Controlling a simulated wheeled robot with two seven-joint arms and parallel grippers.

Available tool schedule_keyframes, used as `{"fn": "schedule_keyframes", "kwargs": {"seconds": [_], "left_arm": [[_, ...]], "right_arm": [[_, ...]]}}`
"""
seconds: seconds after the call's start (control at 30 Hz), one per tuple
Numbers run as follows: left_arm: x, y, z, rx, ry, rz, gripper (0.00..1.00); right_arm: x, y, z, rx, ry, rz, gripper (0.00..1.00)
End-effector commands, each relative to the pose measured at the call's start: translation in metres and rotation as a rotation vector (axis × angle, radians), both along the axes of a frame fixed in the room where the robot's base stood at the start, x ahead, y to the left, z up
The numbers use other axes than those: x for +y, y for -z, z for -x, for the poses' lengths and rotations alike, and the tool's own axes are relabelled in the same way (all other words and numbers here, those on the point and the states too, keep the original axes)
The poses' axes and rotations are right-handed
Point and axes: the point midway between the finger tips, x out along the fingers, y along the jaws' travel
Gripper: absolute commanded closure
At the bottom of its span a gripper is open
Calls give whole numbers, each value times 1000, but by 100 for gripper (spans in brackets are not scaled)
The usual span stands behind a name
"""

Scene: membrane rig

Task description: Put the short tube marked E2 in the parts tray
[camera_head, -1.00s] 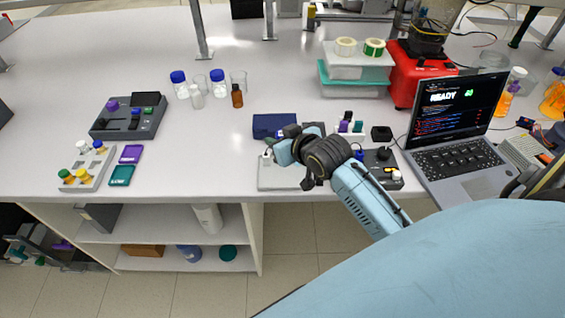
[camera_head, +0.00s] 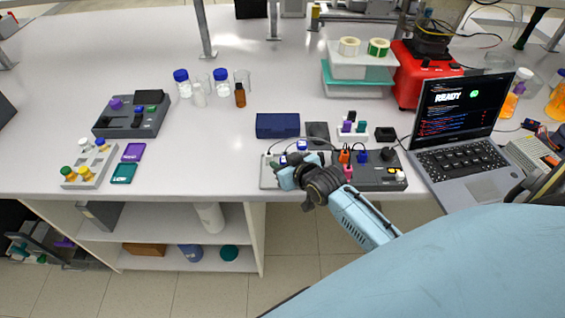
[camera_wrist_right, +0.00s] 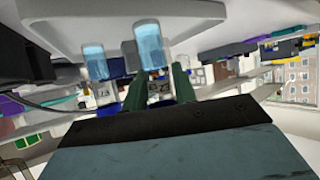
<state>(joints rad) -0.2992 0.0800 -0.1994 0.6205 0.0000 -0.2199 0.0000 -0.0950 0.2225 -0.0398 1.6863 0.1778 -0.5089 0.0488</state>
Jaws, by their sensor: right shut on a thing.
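My right gripper (camera_head: 284,179) is at the front edge of the bench, over a pale grey plate (camera_head: 267,173) with blue-topped fittings (camera_head: 302,145). In the right wrist view the fingers (camera_wrist_right: 157,92) are closed around a small part with a dark-marked white label (camera_wrist_right: 159,87). A translucent blue cylinder (camera_wrist_right: 151,47) is just above it, and a similar one (camera_wrist_right: 95,62) is to the left. I cannot read E2 on any part. Which container is the parts tray is unclear; a white holder (camera_head: 346,137) with small coloured parts stands behind the rig. My left gripper is not in view.
A dark control box (camera_head: 385,184) with coloured plugs (camera_head: 363,157) is right of the gripper, beside the laptop (camera_head: 460,140). A navy case (camera_head: 277,125) and a dark pad (camera_head: 317,130) lie behind.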

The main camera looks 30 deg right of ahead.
Motion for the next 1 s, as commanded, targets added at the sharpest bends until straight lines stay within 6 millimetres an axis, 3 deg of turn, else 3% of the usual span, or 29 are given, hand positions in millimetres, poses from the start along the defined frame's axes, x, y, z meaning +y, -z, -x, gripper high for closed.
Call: {"fn": "schedule_keyframes", "kwargs": {"seconds": [0.07,0.1,0.17,0.57,1.0], "left_arm": [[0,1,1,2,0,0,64],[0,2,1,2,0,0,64],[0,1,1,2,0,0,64],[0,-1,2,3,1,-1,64],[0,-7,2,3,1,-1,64]], "right_arm": [[0,3,0,0,0,0,94],[0,4,0,0,0,0,71],[0,3,0,0,0,0,64],[0,-2,4,1,0,0,64],[-3,-40,75,2,0,1,64]]}}
